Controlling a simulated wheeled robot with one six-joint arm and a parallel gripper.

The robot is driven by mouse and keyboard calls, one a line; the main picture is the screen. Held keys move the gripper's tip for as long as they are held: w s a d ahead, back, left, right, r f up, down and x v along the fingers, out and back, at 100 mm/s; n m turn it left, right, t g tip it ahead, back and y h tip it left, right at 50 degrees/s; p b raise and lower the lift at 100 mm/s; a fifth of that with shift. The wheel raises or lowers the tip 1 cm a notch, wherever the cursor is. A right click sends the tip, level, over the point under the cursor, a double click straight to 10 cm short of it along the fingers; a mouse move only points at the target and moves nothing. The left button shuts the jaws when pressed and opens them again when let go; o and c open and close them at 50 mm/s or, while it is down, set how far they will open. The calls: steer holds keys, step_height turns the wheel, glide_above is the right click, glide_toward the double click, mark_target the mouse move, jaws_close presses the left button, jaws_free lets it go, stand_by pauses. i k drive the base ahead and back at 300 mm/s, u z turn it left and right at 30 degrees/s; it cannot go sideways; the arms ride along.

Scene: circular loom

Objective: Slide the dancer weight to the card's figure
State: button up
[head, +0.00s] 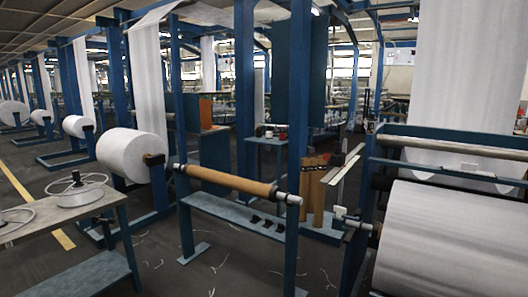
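A pale, narrow flat bar (343,164) slants up to the right beside the big white fabric roll on the right. It may be the dancer arm, but I cannot tell for sure. A small pale block (340,212) sits below it near the roll's shaft end. I cannot tell whether this is the dancer weight. No card with a readable figure can be made out at this size. My gripper is not in view.
A large white fabric roll (450,240) in a blue frame fills the right. A brown roller (225,181) spans a blue stand in the middle. A bench (100,232) with white reels stands at left. Loose threads lie on the dark floor (215,262).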

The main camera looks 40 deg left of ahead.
mark_target(338, 158)
steer(key=u, duration=1.5)
steer(key=i, duration=1.25)
steer(key=u, duration=0.55)
steer(key=i, duration=1.05)
steer(key=z, duration=0.5)
steer(key=i, duration=0.9)
steer(key=z, duration=0.65)
